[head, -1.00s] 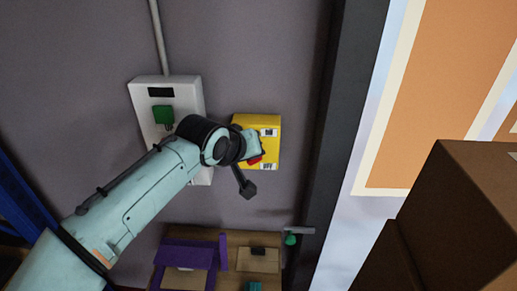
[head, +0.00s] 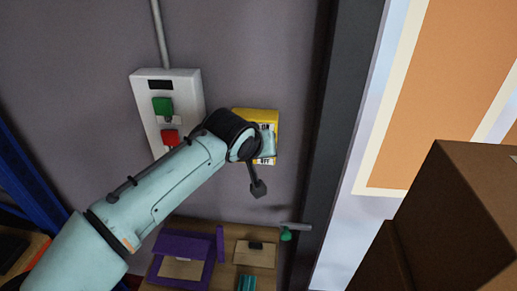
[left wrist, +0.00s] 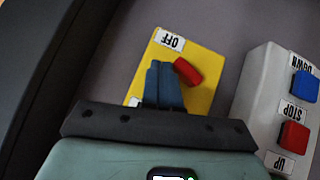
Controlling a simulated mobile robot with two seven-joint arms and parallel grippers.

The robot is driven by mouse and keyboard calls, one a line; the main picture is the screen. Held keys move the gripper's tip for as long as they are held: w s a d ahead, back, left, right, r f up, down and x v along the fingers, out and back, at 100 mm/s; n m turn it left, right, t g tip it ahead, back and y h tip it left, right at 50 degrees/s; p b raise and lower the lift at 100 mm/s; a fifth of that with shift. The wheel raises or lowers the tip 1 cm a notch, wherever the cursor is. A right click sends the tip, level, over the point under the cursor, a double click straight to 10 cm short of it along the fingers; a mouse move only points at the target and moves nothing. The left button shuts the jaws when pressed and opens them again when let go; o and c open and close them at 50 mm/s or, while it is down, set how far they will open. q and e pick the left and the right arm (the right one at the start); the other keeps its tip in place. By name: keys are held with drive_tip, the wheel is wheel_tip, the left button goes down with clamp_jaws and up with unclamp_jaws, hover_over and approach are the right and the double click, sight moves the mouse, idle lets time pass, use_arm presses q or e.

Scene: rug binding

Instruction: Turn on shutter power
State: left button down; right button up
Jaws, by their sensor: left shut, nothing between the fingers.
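The yellow switch box (head: 272,117) is on the grey wall, partly behind my left wrist. In the left wrist view the yellow box (left wrist: 203,95) shows an OFF label (left wrist: 170,40) and a red knob (left wrist: 188,71), tilted. My left gripper (left wrist: 163,68) is shut and empty, its blue fingers in front of the box, right beside the knob. I cannot tell whether they touch it. A second label by the fingers is mostly hidden. In the head view the wrist hides the knob; an ON label (head: 266,127) shows partly. My right gripper is out of view.
A white control box (head: 148,92) with green and red buttons is left of the yellow box; the left wrist view shows its DOWN, STOP and UP labels. A dark post (head: 340,120) is to the right. Brown boxes (head: 460,205) are at lower right, a wooden shelf (head: 255,253) below.

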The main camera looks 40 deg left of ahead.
use_arm(q)
drive_tip(key=shift+w+d+f+m+g+y, duration=0.2)
drive_tip(key=shift+d+f+m+g+y, duration=0.1)
drive_tip(key=shift+f+g+y, duration=0.1)
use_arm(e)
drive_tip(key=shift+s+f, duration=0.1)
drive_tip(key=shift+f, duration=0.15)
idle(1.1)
